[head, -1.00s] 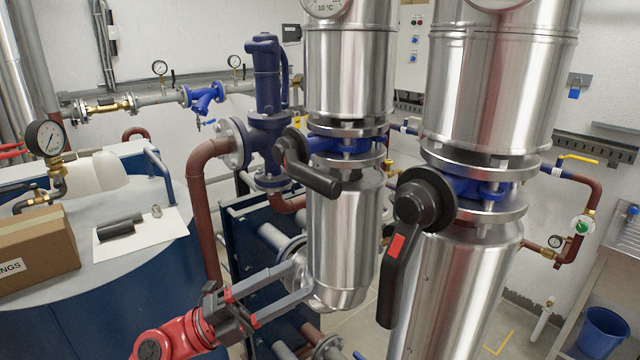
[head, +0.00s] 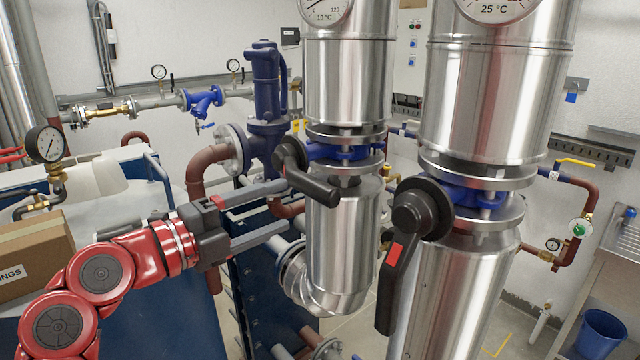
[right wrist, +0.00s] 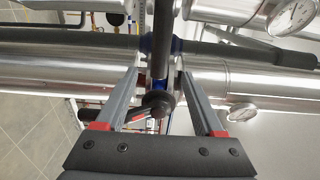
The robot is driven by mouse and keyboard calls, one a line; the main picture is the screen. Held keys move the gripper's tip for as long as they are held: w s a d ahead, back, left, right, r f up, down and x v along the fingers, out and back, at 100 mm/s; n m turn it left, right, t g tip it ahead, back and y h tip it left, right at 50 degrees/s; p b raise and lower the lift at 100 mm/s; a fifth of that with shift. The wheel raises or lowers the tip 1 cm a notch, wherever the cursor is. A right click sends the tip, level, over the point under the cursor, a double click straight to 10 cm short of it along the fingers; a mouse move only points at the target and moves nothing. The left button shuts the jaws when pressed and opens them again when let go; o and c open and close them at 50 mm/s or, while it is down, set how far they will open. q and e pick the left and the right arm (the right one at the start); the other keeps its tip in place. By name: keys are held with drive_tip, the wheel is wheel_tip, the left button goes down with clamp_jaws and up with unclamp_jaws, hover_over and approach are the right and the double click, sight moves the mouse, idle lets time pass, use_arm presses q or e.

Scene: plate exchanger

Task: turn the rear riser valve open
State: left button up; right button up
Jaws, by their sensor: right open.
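The rear riser valve has a black lever (head: 315,182) with a round hub, on a blue valve body (head: 335,150) between flanges of the farther steel riser. The lever slants down to the right. My right gripper (head: 291,201), on the red arm, is open, its fingers pointing right at the lever from the left, one above the other. In the right wrist view, a dark bar (right wrist: 160,55) lies between the open fingertips (right wrist: 156,74); contact cannot be told. The nearer riser's valve has a black lever (head: 394,285) with a red mark, hanging down. My left gripper is not seen.
The nearer steel riser (head: 490,120) stands close on the right. A blue safety-valve-like fitting (head: 267,95) and a brown pipe (head: 205,165) stand just behind the gripper. A cardboard box (head: 32,258) sits at the far left. A blue bucket (head: 602,333) is at lower right.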

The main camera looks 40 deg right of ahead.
sight(314, 192)
drive_tip(key=d, duration=0.2)
drive_tip(key=d+p, duration=0.1)
drive_tip(key=d, duration=0.2)
drive_tip(key=d+p, duration=0.1)
drive_tip(key=d, duration=0.2)
drive_tip(key=shift+w+d+r, duration=0.1)
drive_tip(key=shift+w+d, duration=0.05)
drive_tip(key=shift+w, duration=0.15)
drive_tip(key=shift+w+d, duration=0.1)
drive_tip(key=shift+d, duration=0.4)
clamp_jaws()
idle(0.5)
